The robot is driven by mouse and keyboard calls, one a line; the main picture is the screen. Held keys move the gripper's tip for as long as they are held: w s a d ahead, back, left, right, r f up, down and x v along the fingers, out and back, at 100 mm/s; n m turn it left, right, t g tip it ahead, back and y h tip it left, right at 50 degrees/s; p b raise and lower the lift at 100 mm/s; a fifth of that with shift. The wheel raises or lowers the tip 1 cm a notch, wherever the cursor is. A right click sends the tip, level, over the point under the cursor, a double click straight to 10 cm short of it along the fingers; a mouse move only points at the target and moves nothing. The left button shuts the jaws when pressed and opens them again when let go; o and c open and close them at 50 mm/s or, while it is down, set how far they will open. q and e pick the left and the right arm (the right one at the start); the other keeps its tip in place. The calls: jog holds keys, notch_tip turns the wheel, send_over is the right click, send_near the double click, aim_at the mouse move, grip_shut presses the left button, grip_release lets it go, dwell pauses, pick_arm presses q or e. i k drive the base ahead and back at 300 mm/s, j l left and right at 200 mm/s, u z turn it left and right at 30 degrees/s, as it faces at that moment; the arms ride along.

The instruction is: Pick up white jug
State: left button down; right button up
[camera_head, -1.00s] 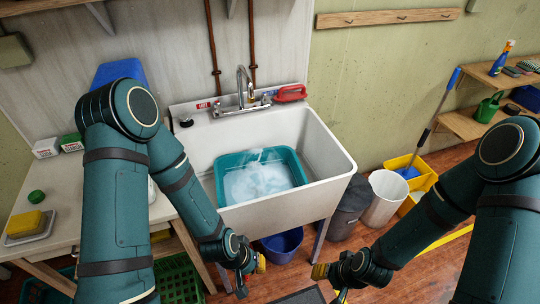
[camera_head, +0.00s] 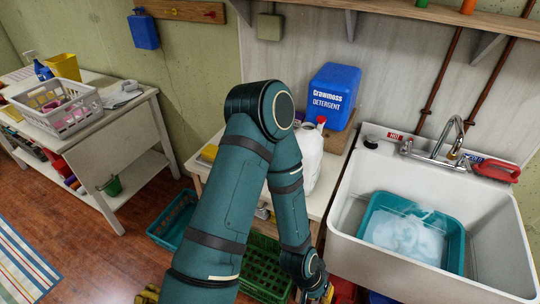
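The white jug (camera_head: 312,160) stands on the counter left of the sink, in front of the blue detergent container. A red cap (camera_head: 321,121) shows at its top. My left arm covers part of its left side. My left gripper (camera_head: 325,292) hangs low at the bottom edge, below the counter and in front of it, well apart from the jug. Its fingers are small and partly cut off, so I cannot tell whether they are open. My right gripper is out of view.
A blue detergent container (camera_head: 335,92) stands behind the jug. The white sink (camera_head: 345,215) to the right holds a teal basin (camera_head: 372,213) of suds. A green crate (camera_head: 262,258) is below the counter. A side table with a white basket (camera_head: 58,122) stands at the left.

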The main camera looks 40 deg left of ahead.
aim_at(310, 142)
jog(key=u, duration=0.9)
jog(key=l+z, duration=0.1)
jog(key=z, duration=0.9)
jog(key=u, duration=1.1)
jog(key=z, duration=0.1)
